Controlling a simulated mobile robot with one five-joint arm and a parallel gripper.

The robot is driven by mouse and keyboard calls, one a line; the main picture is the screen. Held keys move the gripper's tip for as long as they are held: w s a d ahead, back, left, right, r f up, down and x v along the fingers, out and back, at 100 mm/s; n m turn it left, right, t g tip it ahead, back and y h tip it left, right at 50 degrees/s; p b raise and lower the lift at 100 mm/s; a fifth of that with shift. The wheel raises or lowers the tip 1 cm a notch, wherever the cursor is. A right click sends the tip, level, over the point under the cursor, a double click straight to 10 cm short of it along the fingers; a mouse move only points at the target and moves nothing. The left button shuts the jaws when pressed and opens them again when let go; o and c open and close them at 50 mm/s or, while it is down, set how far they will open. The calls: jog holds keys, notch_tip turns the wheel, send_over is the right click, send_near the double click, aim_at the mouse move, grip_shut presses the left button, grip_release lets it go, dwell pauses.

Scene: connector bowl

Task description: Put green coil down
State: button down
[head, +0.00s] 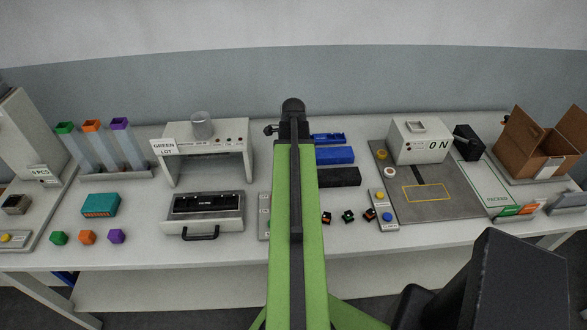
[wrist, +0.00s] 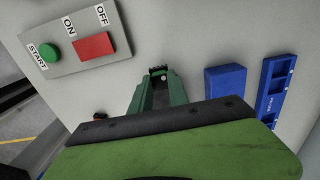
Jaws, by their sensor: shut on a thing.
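My gripper (wrist: 160,80) shows in the wrist view, its two green fingers reaching up from the middle of the picture. It is shut on a small dark piece with green edges, which looks like the green coil (wrist: 159,71); the fingers hide most of it. The pale bench top lies beyond it, and I cannot tell whether the piece touches it. In the head view my own arm covers the gripper and the piece. There, several small dark blocks with coloured marks, one of them greenish (head: 348,216), stand in a row right of my arm.
A panel (wrist: 75,42) with a green START button and a red switch lies at upper left in the wrist view. A blue block (wrist: 226,82) and a blue slotted holder (wrist: 275,88) lie right. A grey mat (head: 435,205) with a yellow outline is right of my arm.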

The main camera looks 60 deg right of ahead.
jog(key=s+d+r+p, duration=0.1)
jog(key=s+r, duration=0.3)
jog(key=s, duration=0.7)
jog(key=shift+s+p, duration=0.3)
jog(key=shift+p, duration=0.6)
